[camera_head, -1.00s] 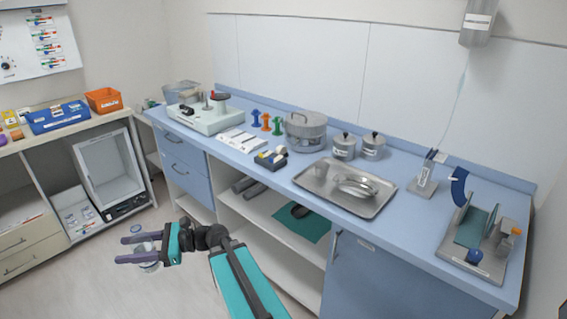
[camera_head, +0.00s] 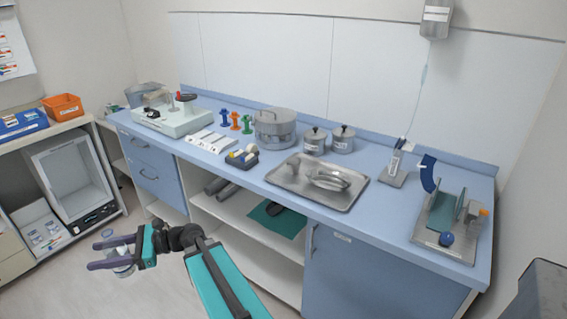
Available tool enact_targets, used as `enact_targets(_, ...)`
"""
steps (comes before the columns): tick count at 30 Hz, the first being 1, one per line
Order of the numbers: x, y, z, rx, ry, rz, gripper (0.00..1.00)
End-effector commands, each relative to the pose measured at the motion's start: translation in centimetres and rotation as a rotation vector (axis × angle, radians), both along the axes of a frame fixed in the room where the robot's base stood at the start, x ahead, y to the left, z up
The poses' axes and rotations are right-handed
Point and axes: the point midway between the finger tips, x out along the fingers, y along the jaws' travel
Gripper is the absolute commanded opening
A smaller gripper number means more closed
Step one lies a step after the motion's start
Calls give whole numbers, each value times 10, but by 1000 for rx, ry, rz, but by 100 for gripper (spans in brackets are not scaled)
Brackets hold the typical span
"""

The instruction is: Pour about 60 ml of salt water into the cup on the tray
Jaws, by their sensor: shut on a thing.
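The steel tray (camera_head: 330,196) lies on the blue counter, right of its middle. A shiny, rounded metal vessel (camera_head: 330,180) is on it; I cannot make out a separate cup. My gripper (camera_head: 95,255) has purple fingers and is at the lower left, in front of the counter and well away from the tray. It is shut on a small clear container (camera_head: 122,262) with pale parts, mostly hidden by the fingers. Its contents and any liquid level cannot be told.
Behind the tray stand two lidded metal pots (camera_head: 315,141) and a round metal drum (camera_head: 274,130). To the right are a small stand (camera_head: 393,177) and a metal plate with blue parts (camera_head: 428,236). A grey box (camera_head: 540,295) fills the lower right corner.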

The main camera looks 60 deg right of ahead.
Motion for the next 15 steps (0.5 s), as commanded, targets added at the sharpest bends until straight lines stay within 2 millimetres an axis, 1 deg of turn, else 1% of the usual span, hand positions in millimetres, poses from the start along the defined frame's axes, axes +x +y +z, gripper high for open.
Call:
enact_targets(5,11,-33,-2,-5,3,-57,18)
enact_targets(15,28,-114,1,-14,12,-195,18)
